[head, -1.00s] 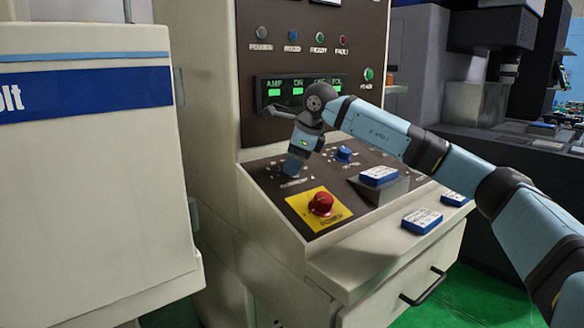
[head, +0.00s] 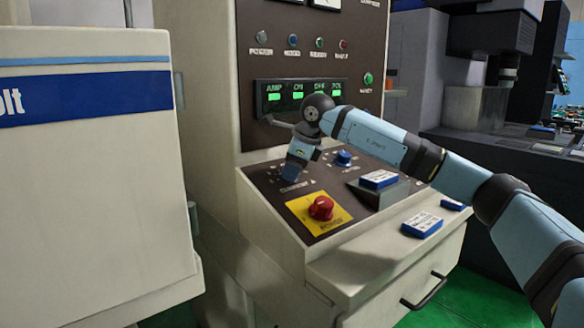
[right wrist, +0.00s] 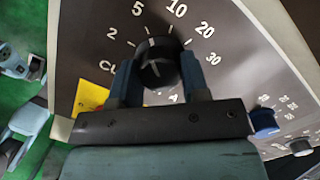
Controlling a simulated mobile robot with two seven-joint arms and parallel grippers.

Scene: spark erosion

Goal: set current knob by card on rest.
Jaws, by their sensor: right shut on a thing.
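The black current knob (right wrist: 158,62) shows in the right wrist view, on a dark panel with a dial marked 2, 5, 10, 20 and 30. Its white pointer line points up, roughly between 5 and 10. My right gripper (right wrist: 158,80) is shut on the knob, with one blue finger on each side. In the head view my right gripper (head: 294,172) hides the knob on the sloping console. A white card with blue edges (head: 379,179) lies on the grey rest (head: 393,194), right of the knob; its writing is too small to read.
A red button (head: 321,208) on a yellow plate sits just in front of the knob. A blue knob (head: 343,158) is to its right. Two more cards (head: 422,224) (head: 454,204) lie on the console's front ledge. A pale cabinet (head: 95,200) stands at left.

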